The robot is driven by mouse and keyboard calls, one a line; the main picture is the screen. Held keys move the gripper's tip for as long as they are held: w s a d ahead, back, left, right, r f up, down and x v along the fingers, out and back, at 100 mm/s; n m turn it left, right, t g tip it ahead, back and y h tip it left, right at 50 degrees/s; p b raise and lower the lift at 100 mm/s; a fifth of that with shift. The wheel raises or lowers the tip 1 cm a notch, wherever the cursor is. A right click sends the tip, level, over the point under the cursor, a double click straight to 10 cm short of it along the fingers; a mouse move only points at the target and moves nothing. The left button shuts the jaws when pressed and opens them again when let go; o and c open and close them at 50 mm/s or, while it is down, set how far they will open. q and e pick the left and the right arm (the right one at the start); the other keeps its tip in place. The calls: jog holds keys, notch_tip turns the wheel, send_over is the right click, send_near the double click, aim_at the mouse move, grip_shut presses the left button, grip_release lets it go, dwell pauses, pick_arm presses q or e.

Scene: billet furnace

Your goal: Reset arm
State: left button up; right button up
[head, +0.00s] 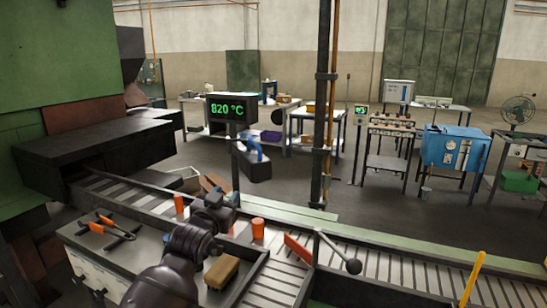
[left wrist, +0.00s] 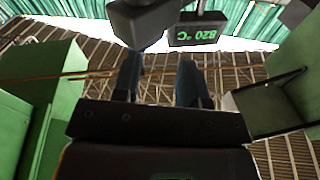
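My left arm comes up from the bottom of the head view, and its gripper (head: 226,199) is raised above the bench and roller conveyor. In the left wrist view the two dark fingers of my left gripper (left wrist: 160,72) stand apart with nothing between them. That camera looks up at the roof beams, with the 820 °C display (left wrist: 206,36) upside down. My right arm and gripper do not show in either view.
The roller conveyor (head: 390,266) runs from the dark furnace mouth to the right. Orange cylinders (head: 258,228) stand near my left gripper. A lever (head: 338,250) and a dark post (head: 321,110) rise ahead.

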pick_arm(q)
jog(key=s+a+f+n+g+y, duration=0.1)
jog(key=s+a+f, duration=0.4)
jog(key=s+f, duration=0.7)
jog(key=s+a+f+n+g+y+b, duration=0.1)
jog(key=s+a+f, duration=0.4)
jog(key=s+f, duration=0.7)
jog(key=s+a+f+n+g+y, duration=0.2)
jog(key=s+a+f+g+y, duration=0.1)
jog(key=s+f, duration=0.9)
jog(key=s+a+g, duration=0.1)
jog(key=s+a, duration=0.1)
jog(key=s, duration=0.1)
jog(key=shift+a+f+g, duration=0.35)
jog(key=shift+a+g, duration=0.05)
